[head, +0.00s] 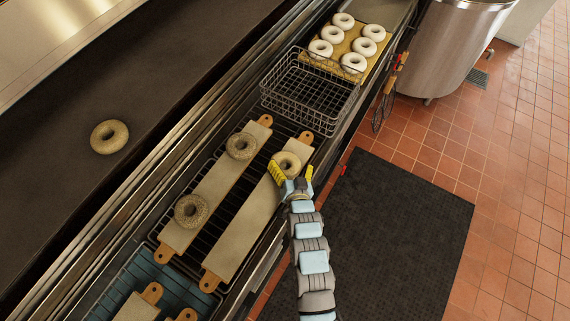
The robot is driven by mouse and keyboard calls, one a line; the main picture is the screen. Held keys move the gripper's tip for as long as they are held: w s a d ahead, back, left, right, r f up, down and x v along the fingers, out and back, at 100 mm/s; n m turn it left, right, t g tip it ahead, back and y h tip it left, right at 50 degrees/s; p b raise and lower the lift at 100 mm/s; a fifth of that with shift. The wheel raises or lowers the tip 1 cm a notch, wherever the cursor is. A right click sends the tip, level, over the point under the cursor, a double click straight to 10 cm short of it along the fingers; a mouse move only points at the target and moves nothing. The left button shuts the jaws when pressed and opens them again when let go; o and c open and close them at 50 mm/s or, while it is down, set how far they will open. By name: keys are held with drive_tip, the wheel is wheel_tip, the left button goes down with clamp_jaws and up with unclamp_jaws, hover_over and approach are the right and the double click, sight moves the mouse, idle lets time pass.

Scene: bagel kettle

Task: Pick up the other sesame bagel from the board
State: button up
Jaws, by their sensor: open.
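A pale tan bagel (288,160), seemingly the sesame one, lies near the far end of the right long board (237,232). My gripper (292,169) is open, its yellow fingers spread at the near side of this bagel and partly covering it. I cannot tell whether they touch it or how high they are. The left long board (208,185) carries two greyer, speckled bagels, one near its far end (241,146) and one near its close end (191,210). Another tan bagel (109,136) lies alone on the dark surface at left.
A wire basket (311,88) stands just beyond the boards, seemingly empty. Behind it a wooden board (333,62) holds several white rings. More boards (140,306) lie at the bottom left. A steel kettle (463,40) stands at the upper right. The floor mat (375,240) is clear.

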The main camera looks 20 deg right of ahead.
drive_tip(key=shift+f, duration=0.1)
drive_tip(key=shift+w+f, duration=0.1)
drive_tip(key=shift+f, duration=0.05)
clamp_jaws()
idle(0.4)
